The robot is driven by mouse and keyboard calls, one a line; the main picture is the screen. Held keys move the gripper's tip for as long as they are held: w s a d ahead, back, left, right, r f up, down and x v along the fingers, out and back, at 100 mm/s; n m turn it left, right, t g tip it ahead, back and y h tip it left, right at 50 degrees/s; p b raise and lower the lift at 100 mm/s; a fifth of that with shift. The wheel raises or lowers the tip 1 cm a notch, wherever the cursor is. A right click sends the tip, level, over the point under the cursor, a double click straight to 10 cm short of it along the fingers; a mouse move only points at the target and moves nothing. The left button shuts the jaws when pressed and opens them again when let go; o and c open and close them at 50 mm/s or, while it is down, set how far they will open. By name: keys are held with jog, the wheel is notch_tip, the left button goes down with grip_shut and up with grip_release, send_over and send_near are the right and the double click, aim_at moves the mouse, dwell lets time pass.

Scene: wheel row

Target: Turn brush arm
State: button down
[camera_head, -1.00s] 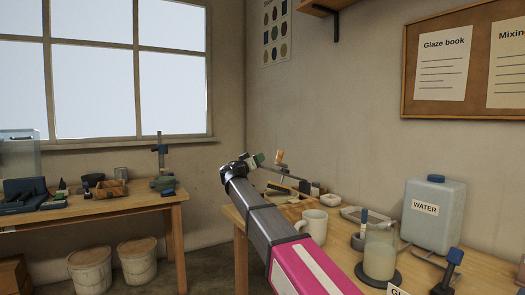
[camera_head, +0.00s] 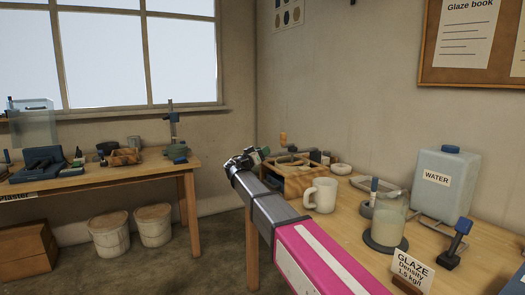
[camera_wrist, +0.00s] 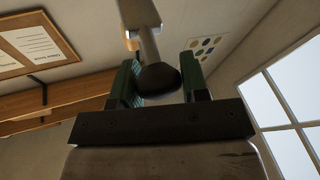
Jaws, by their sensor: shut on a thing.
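My gripper (camera_head: 258,158) reaches from the lower right to the left end of the right-hand table in the head view, beside a wooden compartment box (camera_head: 306,184). In the wrist view its green-padded fingers (camera_wrist: 160,83) stand on both sides of a dark rounded knob (camera_wrist: 158,79) and are shut on it. A pale bar (camera_wrist: 149,45) runs from the knob towards the top of the wrist view. This looks like the brush arm, but I cannot be sure. In the head view my gripper hides the knob and most of the bar.
A white mug (camera_head: 321,196) stands close to my arm. A glass jar (camera_head: 390,219), a water container (camera_head: 446,185) and a glaze sign (camera_head: 412,270) stand farther right. Buckets (camera_head: 109,233) are under the left table (camera_head: 100,180). Floor between the tables is clear.

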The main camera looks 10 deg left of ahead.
jog(key=shift+a+f, duration=0.1)
jog(key=shift+f, duration=0.1)
jog(key=c, duration=0.7)
grip_release()
jog(key=shift+s, duration=0.1)
jog(key=v, duration=1)
jog(key=shift+s+a, duration=0.25)
